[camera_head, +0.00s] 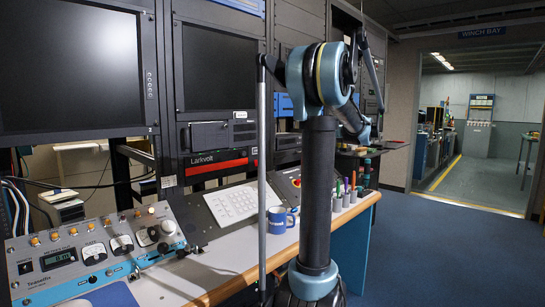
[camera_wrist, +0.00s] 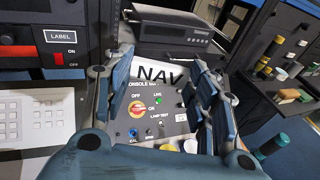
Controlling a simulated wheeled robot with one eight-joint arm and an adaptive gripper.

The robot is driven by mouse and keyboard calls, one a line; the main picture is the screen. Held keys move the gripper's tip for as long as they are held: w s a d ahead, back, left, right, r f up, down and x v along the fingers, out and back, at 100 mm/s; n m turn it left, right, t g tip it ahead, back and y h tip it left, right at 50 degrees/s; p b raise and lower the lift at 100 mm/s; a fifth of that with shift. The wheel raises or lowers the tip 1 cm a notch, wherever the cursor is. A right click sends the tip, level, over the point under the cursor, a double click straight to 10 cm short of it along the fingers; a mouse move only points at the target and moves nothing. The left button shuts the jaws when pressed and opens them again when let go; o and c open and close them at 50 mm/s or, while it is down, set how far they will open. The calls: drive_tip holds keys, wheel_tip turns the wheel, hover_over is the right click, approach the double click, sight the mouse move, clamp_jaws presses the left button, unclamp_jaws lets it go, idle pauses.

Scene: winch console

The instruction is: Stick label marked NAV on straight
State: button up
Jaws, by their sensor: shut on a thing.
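The white label (camera_wrist: 158,73) with black NAV lettering is in the wrist view. It sits between the fingers of my gripper (camera_wrist: 161,68), which is shut on it at its left and right ends. The lettering slopes slightly down to the right in this view. I cannot tell whether the label touches any surface. In the head view my arm hides the label.
A dark rack unit (camera_wrist: 180,38) stands behind the label. A small plate reading LABEL (camera_wrist: 59,37) is on the rack at the left. In the head view, a blue mug (camera_head: 278,220) and several markers (camera_head: 345,190) stand on the desk near my arm.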

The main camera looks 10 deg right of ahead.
drive_tip(key=w+a+f+n+g+y, duration=0.1)
drive_tip(key=w+a+f+n+y, duration=0.25)
drive_tip(key=a, duration=0.85)
drive_tip(key=g+y, duration=0.1)
drive_tip(key=y, duration=0.1)
approach(258, 150)
drive_tip(key=shift+n, duration=0.25)
drive_tip(key=shift+x, duration=2)
drive_tip(key=shift+x, duration=1.3)
idle(0.3)
drive_tip(key=o, duration=0.9)
drive_tip(key=shift+s+a, duration=0.1)
drive_tip(key=shift+a, duration=0.05)
drive_tip(key=shift+o, duration=0.2)
drive_tip(key=v, duration=0.7)
drive_tip(key=shift+f, duration=0.35)
